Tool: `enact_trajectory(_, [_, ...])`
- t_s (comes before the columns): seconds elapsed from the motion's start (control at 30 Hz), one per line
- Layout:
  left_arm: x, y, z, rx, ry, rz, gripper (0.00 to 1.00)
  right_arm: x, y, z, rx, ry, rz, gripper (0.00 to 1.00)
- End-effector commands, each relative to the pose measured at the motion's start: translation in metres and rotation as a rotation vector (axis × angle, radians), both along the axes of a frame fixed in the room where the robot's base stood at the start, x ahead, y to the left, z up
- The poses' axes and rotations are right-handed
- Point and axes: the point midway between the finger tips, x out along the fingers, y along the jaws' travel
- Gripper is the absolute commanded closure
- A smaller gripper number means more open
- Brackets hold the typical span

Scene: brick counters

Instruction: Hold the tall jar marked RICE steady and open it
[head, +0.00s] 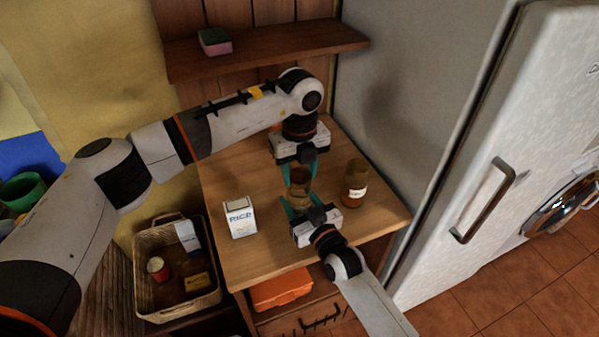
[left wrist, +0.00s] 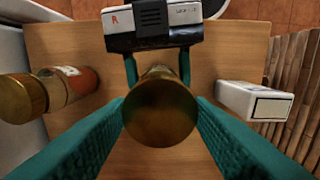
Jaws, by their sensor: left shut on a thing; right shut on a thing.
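A jar (head: 299,191) with a brass-coloured lid (left wrist: 160,108) stands upright on the wooden counter between my two grippers. Its label is hidden, so I cannot read a mark on it. My left gripper (head: 299,173) reaches down from above and behind, its teal fingers shut on the lid. My right gripper (head: 304,199) comes from the front, its teal fingers shut on the jar's body below the lid. The left wrist view looks down on the lid, with my right gripper's fingers on both sides beyond it.
A second jar (head: 355,184), with a brass lid and pale label, stands just right. A white box (head: 240,217), apparently lettered RICE, stands left. A basket (head: 147,243) with packages is below left. A shelf (head: 270,48) with a sponge is behind; a fridge (head: 470,150) bounds the right.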

Motion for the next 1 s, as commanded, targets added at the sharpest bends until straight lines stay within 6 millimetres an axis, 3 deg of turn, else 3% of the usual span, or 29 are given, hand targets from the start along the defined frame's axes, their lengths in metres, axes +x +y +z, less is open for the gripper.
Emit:
enact_trajectory(0.3, [0.000,0.000,0.002,0.000,0.000,0.000,0.81,0.000,0.000,-0.002,-0.002,0.003,0.000,1.00])
enact_trajectory(0.63, [0.000,0.000,0.037,0.001,-0.002,-0.001,0.81,0.000,0.000,-0.002,-0.002,0.003,0.000,1.00])
enact_trajectory(0.87, [0.000,0.000,0.040,0.001,0.001,-0.001,0.81,0.000,0.000,-0.002,-0.002,0.003,0.000,1.00])
enact_trajectory(0.9, [0.000,0.000,0.040,0.001,0.001,-0.001,0.81,0.000,0.000,-0.002,-0.002,0.003,0.000,0.44])
enact_trajectory(1.0, [0.000,0.000,0.040,0.001,0.000,-0.001,0.81,0.000,0.000,-0.002,-0.001,0.003,0.000,0.27])
